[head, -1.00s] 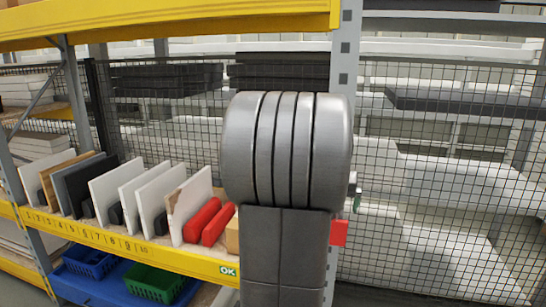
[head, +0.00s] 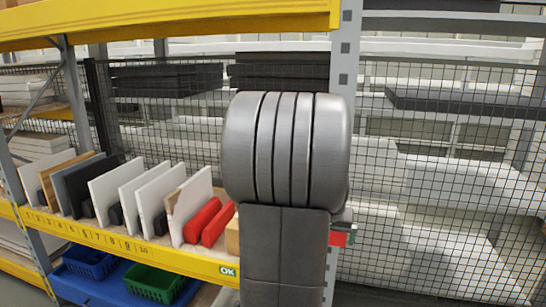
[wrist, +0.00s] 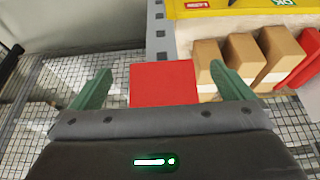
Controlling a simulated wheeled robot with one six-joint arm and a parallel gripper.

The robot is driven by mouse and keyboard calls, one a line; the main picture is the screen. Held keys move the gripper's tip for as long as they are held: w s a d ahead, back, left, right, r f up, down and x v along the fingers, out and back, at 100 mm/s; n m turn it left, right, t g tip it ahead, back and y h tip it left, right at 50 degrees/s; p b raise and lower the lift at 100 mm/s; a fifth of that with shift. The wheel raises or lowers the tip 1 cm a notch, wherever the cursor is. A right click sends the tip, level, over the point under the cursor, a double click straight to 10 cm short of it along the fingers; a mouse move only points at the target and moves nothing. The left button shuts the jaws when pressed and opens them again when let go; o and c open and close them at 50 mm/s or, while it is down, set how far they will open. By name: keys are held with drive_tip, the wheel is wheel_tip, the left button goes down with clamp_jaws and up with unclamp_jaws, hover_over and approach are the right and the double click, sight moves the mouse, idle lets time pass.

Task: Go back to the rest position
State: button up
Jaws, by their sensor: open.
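My gripper (wrist: 162,88) shows in the wrist view with its two green fingers spread wide apart. Nothing is held between them. A red block or panel (wrist: 163,82) lies beyond the fingers, in the gap as seen from the wrist; I cannot tell how far away it is. In the head view my grey arm fills the middle and hides most of the gripper. A red patch (head: 338,239) shows just right of the arm by the rack post.
A yellow-edged shelf (head: 125,245) holds upright panels (head: 108,190) and red pieces (head: 202,220). Cardboard-coloured blocks (wrist: 243,60) stand right of the gripper in the wrist view. Blue (head: 90,262) and green (head: 152,283) baskets sit below. A grey post (head: 346,60) and wire mesh (head: 440,180) stand behind the arm.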

wheel_tip(320, 180, down, 8)
drive_tip(key=a+b, duration=0.2)
drive_tip(key=shift+s+a+n+b, duration=0.3)
drive_tip(key=shift+s+n+b, duration=0.1)
drive_tip(key=shift+s, duration=0.05)
drive_tip(key=shift+s, duration=0.1)
